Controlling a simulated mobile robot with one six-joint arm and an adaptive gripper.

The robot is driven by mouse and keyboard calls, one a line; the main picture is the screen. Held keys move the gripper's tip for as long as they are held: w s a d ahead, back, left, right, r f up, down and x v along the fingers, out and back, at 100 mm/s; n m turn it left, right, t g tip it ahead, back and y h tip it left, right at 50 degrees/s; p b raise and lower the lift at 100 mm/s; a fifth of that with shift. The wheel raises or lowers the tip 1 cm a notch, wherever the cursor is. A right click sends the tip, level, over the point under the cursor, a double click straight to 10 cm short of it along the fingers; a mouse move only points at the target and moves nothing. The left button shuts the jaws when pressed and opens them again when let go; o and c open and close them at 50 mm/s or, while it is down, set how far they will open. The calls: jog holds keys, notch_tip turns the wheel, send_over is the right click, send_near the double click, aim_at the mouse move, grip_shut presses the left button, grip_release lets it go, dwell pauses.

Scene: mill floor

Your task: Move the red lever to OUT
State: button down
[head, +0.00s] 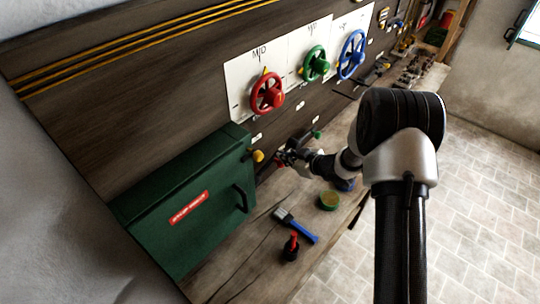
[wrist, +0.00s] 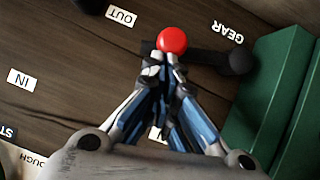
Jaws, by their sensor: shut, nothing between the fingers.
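The red lever's round knob (wrist: 172,39) shows at the top middle of the wrist view, just beyond my fingertips. My gripper (wrist: 164,62) is shut with nothing held; whether it touches the knob I cannot tell. The OUT label (wrist: 121,17) is left of the knob and a little higher in the wrist view, the IN label (wrist: 19,78) further left and lower. A GEAR label (wrist: 228,32) is on the right. In the head view my gripper (head: 284,158) is by the wall panel, right of the green box.
The green box (head: 185,205) has a handle and red label. Red (head: 267,94), green (head: 315,63) and blue (head: 351,54) handwheels are on the wall above.

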jog(key=shift+w+d+f+b, duration=0.15)
jog(key=shift+w+f+b, duration=0.1)
jog(key=shift+f, duration=0.25)
jog(key=shift+w+d+f+b, duration=0.2)
jog(key=shift+f, duration=0.35)
jog(key=shift+w+d+f+b, duration=0.15)
jog(key=shift+w+f+b, duration=0.1)
jog(key=shift+f, duration=0.25)
